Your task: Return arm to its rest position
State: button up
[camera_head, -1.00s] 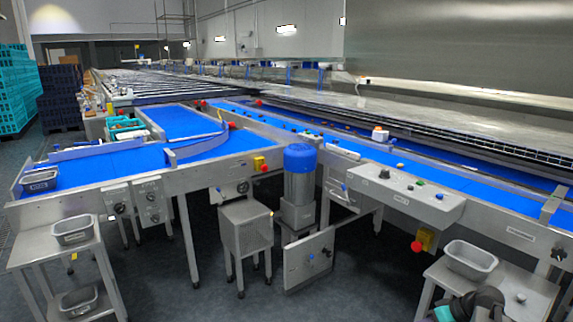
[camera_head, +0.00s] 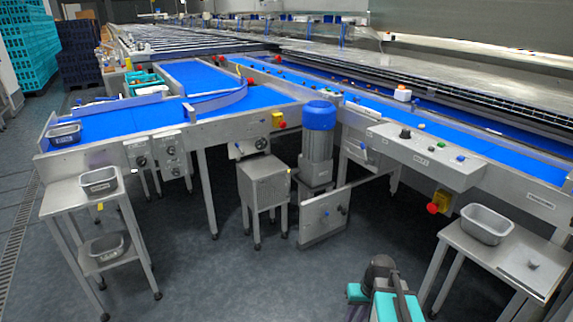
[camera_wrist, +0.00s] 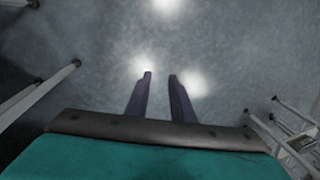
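My gripper (camera_wrist: 160,76) is open in the wrist view, its two dark fingers apart with only bare grey floor between and beyond them. Nothing is held. In the head view my teal and dark grey arm (camera_head: 382,288) shows at the bottom, right of centre, over the floor and left of the right-hand steel table (camera_head: 470,250). The fingers cannot be made out in the head view.
Blue conveyors (camera_head: 130,122) run behind. A left stand (camera_head: 68,201) holds trays. Table legs flank the wrist view; the middle floor is clear.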

jog(key=s+a+f+h, duration=0.2)
jog(key=a, duration=0.4)
jog(key=s+f+g+p, duration=0.2)
jog(key=s+f, duration=0.5)
jog(key=s, duration=0.5)
jog(key=s+f+g+p, duration=0.2)
jog(key=s+f, duration=0.5)
jog(key=s, duration=0.6)
jog(key=shift+s+d+f+g, duration=0.15)
jog(key=shift+s+f+g, duration=0.15)
jog(key=shift+g, duration=0.5)
jog(key=shift+d+r, duration=0.1)
jog(key=shift+d, duration=0.05)
